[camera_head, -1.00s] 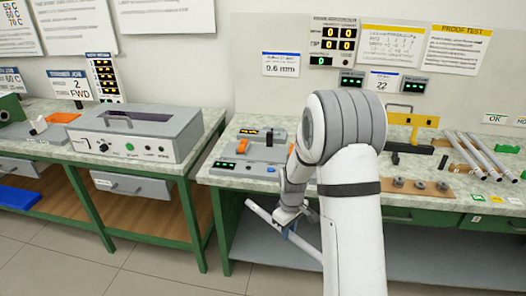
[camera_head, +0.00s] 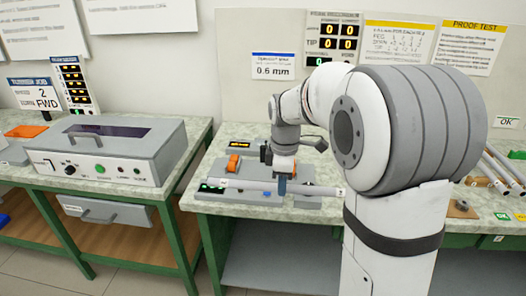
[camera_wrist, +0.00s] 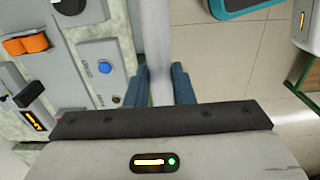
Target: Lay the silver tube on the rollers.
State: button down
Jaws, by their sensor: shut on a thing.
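The silver tube (camera_head: 238,184) lies crosswise in my gripper (camera_head: 282,186), nearly level, in front of the roller unit at the bench's front. My gripper's blue fingers are shut on it near its middle. In the wrist view the tube (camera_wrist: 157,45) runs up between the two blue fingers (camera_wrist: 161,86), with floor showing to its right. The orange rollers (camera_head: 233,163) sit on a grey unit behind the tube, and show at the left in the wrist view (camera_wrist: 26,44). The tube is apart from them. My arm hides part of the bench to the right.
A grey box machine (camera_head: 112,155) stands on the left bench (camera_head: 192,150), across a gap. More tubes (camera_head: 503,168) lie at the right end of the bench, partly behind my arm. The roller unit has a blue button (camera_wrist: 105,67).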

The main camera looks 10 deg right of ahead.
aim_at(261, 163)
jog(key=i, duration=0.95)
jog(key=u, duration=0.05)
